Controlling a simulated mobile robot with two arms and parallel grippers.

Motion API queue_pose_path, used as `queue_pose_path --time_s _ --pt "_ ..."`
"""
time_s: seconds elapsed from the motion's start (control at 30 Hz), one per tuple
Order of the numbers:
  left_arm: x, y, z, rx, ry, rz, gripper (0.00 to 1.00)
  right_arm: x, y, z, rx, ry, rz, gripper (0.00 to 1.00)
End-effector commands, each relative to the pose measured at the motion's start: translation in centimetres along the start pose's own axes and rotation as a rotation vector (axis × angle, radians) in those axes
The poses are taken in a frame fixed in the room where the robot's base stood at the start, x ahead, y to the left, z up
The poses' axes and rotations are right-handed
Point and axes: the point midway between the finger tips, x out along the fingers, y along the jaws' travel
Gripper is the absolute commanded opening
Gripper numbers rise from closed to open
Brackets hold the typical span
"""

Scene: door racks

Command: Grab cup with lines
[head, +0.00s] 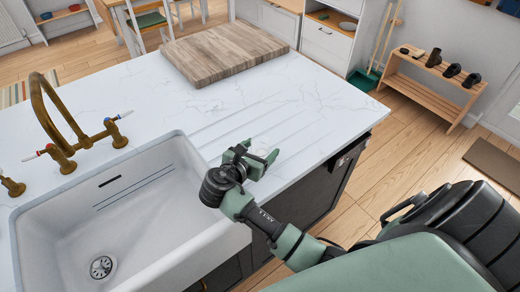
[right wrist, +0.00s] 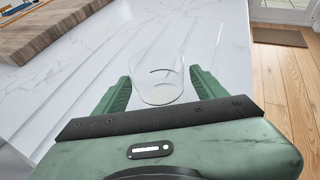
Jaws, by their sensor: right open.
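A clear glass cup (right wrist: 160,88) stands on the white marble counter in the right wrist view. A short dark curved mark shows in it, but I cannot tell whether it is a line on the glass. My right gripper (right wrist: 160,78) is open, with one green finger on each side of the cup. I cannot tell whether the fingers touch it. In the head view my right gripper (head: 261,158) is low over the counter beside the sink, and the clear cup is hard to make out there. My left gripper is not in view.
A white sink (head: 150,205) with a brass tap (head: 60,140) lies left of my right gripper. A wooden board (head: 224,52) lies at the counter's back. The grooved counter (head: 270,115) between is clear. A wooden rack (head: 432,85) stands on the floor at right.

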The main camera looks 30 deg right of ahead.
Motion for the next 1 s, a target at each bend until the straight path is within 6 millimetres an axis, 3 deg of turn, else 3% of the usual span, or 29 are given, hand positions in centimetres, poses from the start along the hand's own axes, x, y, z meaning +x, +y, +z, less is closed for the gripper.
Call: queue_pose_path --time_s 0.2,0.43,0.6,0.7,1.0 --pt "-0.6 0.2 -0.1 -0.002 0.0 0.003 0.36 2.3 0.0 0.1 0.0 0.0 0.0 0.71" --pt "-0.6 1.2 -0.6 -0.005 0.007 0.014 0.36 2.5 0.0 0.0 0.0 0.0 0.001 0.71" --pt "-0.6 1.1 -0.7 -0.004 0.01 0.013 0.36 2.5 0.0 0.0 0.0 0.0 0.001 0.24" --pt "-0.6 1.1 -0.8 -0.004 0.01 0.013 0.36 2.5 0.0 0.0 0.0 0.0 0.001 0.03" --pt "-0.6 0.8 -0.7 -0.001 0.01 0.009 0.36 2.4 0.0 0.1 0.0 0.0 0.001 0.03"
